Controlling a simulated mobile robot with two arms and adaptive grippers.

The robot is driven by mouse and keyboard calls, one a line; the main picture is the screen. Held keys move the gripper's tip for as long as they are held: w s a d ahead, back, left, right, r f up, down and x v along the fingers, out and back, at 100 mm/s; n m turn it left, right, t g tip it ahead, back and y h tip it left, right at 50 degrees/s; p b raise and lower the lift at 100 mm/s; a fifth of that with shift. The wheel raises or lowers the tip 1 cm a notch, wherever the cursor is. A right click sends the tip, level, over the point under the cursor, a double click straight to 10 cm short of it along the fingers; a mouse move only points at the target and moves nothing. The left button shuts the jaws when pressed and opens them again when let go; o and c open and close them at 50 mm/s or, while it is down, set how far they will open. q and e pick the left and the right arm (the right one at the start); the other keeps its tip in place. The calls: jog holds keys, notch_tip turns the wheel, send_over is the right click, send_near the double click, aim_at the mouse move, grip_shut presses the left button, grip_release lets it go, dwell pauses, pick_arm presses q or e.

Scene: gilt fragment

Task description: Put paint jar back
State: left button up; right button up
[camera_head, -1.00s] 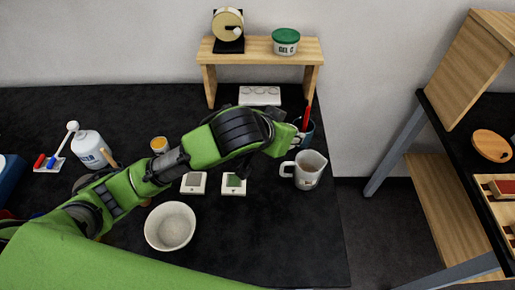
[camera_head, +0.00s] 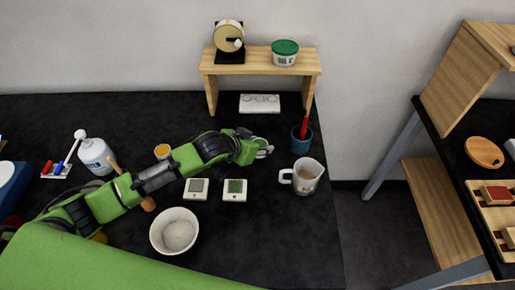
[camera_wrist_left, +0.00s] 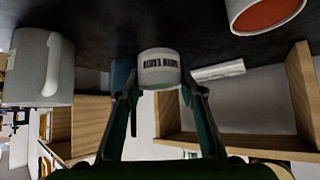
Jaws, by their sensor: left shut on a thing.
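My left gripper (camera_head: 262,148) reaches in from the left over the black table, left of the blue cup. In the left wrist view its fingers (camera_wrist_left: 159,82) are shut on a small white paint jar (camera_wrist_left: 159,68) with a black-printed label. In the head view the jar is mostly hidden at the fingertips. A white holder (camera_head: 260,103) with round marks lies under the wooden shelf, beyond the gripper. A pale slab, likely this holder, shows in the left wrist view (camera_wrist_left: 218,71). Another small jar with an orange-yellow top (camera_head: 162,151) stands behind the arm. My right gripper is not in view.
The blue cup (camera_head: 302,140) with a red-handled tool and the white pitcher (camera_head: 307,176) stand right of the gripper. The wooden shelf (camera_head: 262,63) is behind. Two small square devices (camera_head: 234,190) and a white bowl (camera_head: 174,231) are in front.

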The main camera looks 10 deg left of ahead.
pick_arm(q)
jog(key=shift+w+a+f, duration=0.1)
jog(key=shift+a+f, duration=0.05)
jog(key=shift+f, duration=0.05)
jog(key=f, duration=0.1)
jog(key=p, duration=0.1)
jog(key=f, duration=0.1)
jog(key=shift+w+a+f, duration=0.1)
jog(key=shift+a+f, duration=0.15)
jog(key=shift+f, duration=0.5)
jog(key=shift+f, duration=0.1)
jog(key=o, duration=1.3)
